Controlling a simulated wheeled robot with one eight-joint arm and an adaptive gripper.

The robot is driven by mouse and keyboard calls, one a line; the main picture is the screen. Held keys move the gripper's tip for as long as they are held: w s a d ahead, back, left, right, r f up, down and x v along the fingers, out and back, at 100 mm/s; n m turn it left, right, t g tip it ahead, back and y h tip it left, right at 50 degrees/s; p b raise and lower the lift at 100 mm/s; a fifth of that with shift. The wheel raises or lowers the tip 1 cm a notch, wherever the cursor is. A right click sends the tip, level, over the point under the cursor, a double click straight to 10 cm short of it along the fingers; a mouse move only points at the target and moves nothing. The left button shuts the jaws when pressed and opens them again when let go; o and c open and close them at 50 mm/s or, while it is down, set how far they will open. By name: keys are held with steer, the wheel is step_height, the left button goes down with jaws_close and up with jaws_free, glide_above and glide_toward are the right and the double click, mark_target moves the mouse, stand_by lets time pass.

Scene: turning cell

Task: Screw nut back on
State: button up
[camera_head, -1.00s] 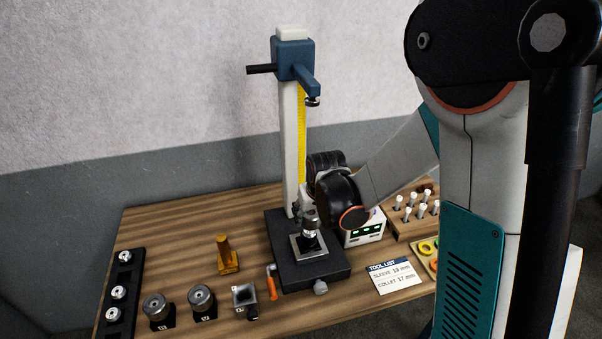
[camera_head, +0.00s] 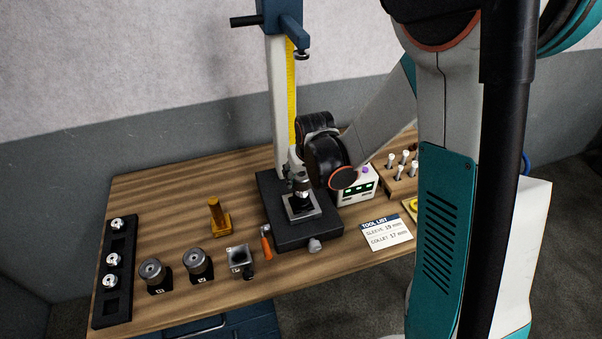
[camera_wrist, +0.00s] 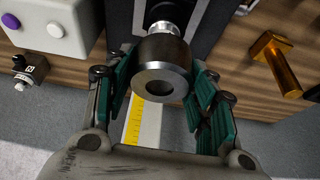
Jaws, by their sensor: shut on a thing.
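The nut (camera_wrist: 165,55) is a dark round collar with a bright steel rim and a dark hole, seen end-on in the wrist view. My gripper (camera_wrist: 160,92) has its teal fingers on both sides of it and is shut on it. Beyond the nut is a shiny steel collar (camera_wrist: 172,14), in line with it. In the head view, my gripper (camera_head: 297,165) is at the press stand, just above the steel plate (camera_head: 301,210) on its black base. The nut (camera_head: 301,181) shows there below my wrist. Whether its threads are engaged is hidden.
The press column (camera_head: 277,110) rises close behind my gripper. A white box with green displays (camera_head: 356,190) stands just right. An orange-handled tool (camera_head: 266,244), a brass post (camera_head: 219,220), two round holders (camera_head: 198,265) and a black rack (camera_head: 114,285) are left. A tool list card (camera_head: 388,233) lies right.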

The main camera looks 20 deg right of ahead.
mark_target(301, 188)
steer(key=shift+f+b, duration=2.05)
steer(key=shift+f, duration=0.35)
steer(key=shift+f+b, duration=0.55)
steer(key=shift+b, duration=0.2)
steer(key=o, duration=1.2)
steer(key=v, duration=1.2)
steer(key=shift+s, duration=0.2)
steer(key=shift+t, duration=0.7)
steer(key=s+b, duration=0.6)
steer(key=s, duration=0.3)
steer(key=shift+s+r, duration=0.15)
steer(key=shift+o, duration=0.2)
steer(key=s+f+t+b, duration=0.1)
steer(key=s+f+b, duration=0.2)
steer(key=s, duration=0.6)
steer(key=shift+f+b, duration=0.35)
steer(key=shift+b, duration=0.85)
